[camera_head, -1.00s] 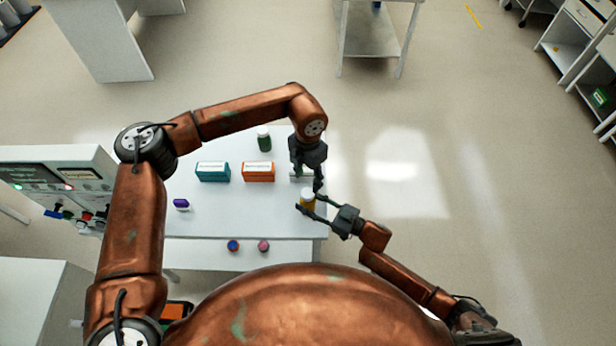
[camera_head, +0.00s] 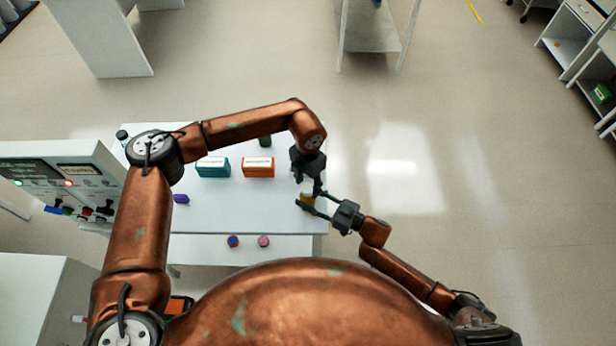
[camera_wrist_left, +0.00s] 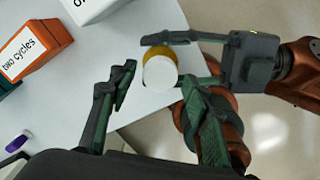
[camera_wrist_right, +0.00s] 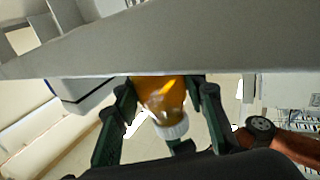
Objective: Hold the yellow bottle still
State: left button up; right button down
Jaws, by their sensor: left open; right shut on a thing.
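The yellow bottle (camera_head: 307,199) stands near the right edge of the white table. Its amber body (camera_wrist_right: 160,92) and white ribbed cap (camera_wrist_right: 173,129) show in the right wrist view. My right gripper (camera_head: 313,202) comes in from the right and is shut on the bottle, one finger on each side. My left gripper (camera_head: 308,186) points down just above the bottle, partly hiding it in the head view. In the left wrist view its fingers are open, with the white cap (camera_wrist_left: 160,74) between and beyond them; I cannot tell whether they touch it.
An orange box (camera_head: 258,167) and a teal box (camera_head: 213,167) stand left of the grippers. A green bottle (camera_head: 265,141) is behind them. A control panel (camera_head: 70,190) stands at far left.

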pick_arm(q)
jog(key=shift+f, duration=0.65)
jog(key=c, duration=1.2)
jog(key=shift+m, duration=0.9)
jog(key=o, duration=1.3)
jog(key=shift+o, duration=0.2)
notch_tip(320, 180, up, 12)
